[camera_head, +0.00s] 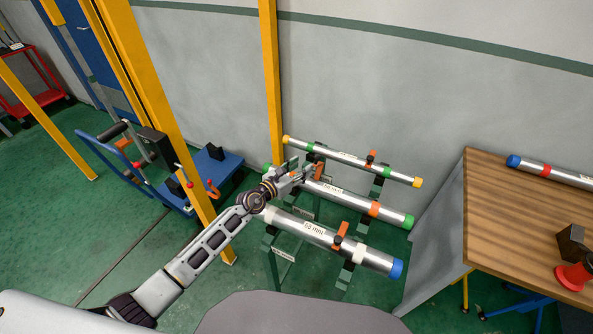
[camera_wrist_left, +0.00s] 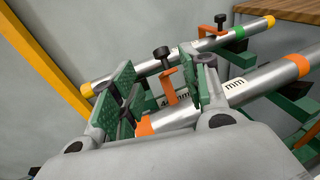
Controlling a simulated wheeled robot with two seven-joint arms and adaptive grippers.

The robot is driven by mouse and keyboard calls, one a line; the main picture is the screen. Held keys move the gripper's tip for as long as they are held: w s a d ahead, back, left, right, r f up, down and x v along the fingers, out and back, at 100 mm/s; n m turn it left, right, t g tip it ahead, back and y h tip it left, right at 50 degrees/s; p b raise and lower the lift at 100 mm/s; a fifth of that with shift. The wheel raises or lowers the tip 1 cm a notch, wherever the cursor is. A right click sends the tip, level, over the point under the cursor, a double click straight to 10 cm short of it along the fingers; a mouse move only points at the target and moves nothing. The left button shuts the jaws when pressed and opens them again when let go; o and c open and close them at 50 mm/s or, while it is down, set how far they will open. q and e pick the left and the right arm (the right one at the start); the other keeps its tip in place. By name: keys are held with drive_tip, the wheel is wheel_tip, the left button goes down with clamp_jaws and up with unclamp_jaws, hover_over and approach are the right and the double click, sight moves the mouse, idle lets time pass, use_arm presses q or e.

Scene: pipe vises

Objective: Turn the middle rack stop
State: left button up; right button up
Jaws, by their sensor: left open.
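The middle rack stop is an orange bracket with a black knob; in the left wrist view the stop (camera_wrist_left: 169,84) shows between my finger pads, beside the middle pipe (camera_wrist_left: 262,86). In the head view the middle pipe (camera_head: 343,198) has an orange band and a green right end, and its left part is partly hidden by my gripper. My left gripper (camera_head: 301,169) is open at that left part; it also shows in the left wrist view (camera_wrist_left: 152,88), pads either side of the stop. I cannot tell whether they touch it. My right gripper is not in view.
A thinner pipe (camera_head: 350,160) with an orange stop (camera_head: 371,157) lies behind. A thicker pipe (camera_head: 320,238) with another orange stop (camera_head: 340,234) lies in front. A wooden table (camera_head: 500,215) stands right, a yellow post (camera_head: 270,80) behind, a blue cart (camera_head: 205,170) left.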

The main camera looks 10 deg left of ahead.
use_arm(q)
drive_tip(key=shift+v, duration=0.8)
drive_tip(key=shift+w+r, duration=0.1)
drive_tip(key=shift+r, duration=0.05)
